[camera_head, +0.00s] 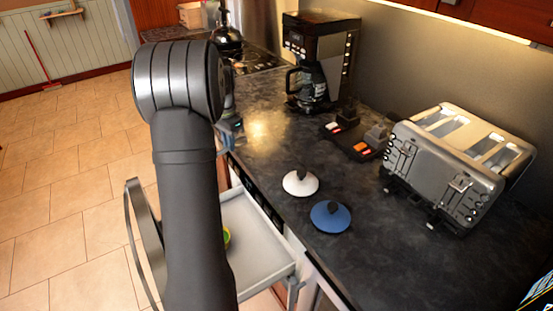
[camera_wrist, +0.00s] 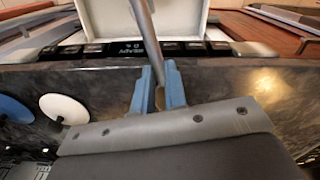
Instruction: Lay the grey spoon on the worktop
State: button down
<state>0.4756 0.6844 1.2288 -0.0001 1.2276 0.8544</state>
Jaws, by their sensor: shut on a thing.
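The grey spoon (camera_wrist: 144,28) is held between the blue fingers of my gripper (camera_wrist: 158,88) in the wrist view. Its shaft runs up the picture across the front edge of the worktop, towards the open drawer; its far end is out of view. The dark, marbled worktop (camera_head: 390,262) also shows behind the gripper in the wrist view (camera_wrist: 225,82). In the head view my gripper (camera_head: 231,127) is mostly hidden behind my arm, near the worktop's left edge. I cannot make out the spoon there.
A white drawer (camera_head: 262,240) stands open below the worktop, with a green-yellow thing (camera_head: 227,237) inside. A white lid (camera_head: 300,183) and a blue lid (camera_head: 330,217) lie on the worktop. A toaster (camera_head: 455,165) and coffee maker (camera_head: 320,60) stand behind.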

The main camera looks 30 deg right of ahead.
jog(key=s+d+r+m, duration=0.1)
jog(key=s+d+r, duration=0.2)
jog(key=s+d, duration=0.6)
jog(key=s+d+r+m, duration=0.2)
jog(key=s+d+r, duration=0.2)
jog(key=s+d, duration=0.5)
send_over(279, 157)
notch_tip(279, 157, down, 7)
jog(key=shift+s, duration=0.15)
jog(key=shift+a+f, duration=0.1)
jog(key=shift+f, duration=1.95)
jog(key=c, duration=1.8)
grip_release()
jog(key=shift+f, duration=0.1)
jog(key=shift+c, duration=0.2)
jog(key=o, duration=0.4)
notch_tip(279, 157, up, 12)
jog(key=shift+r, duration=0.15)
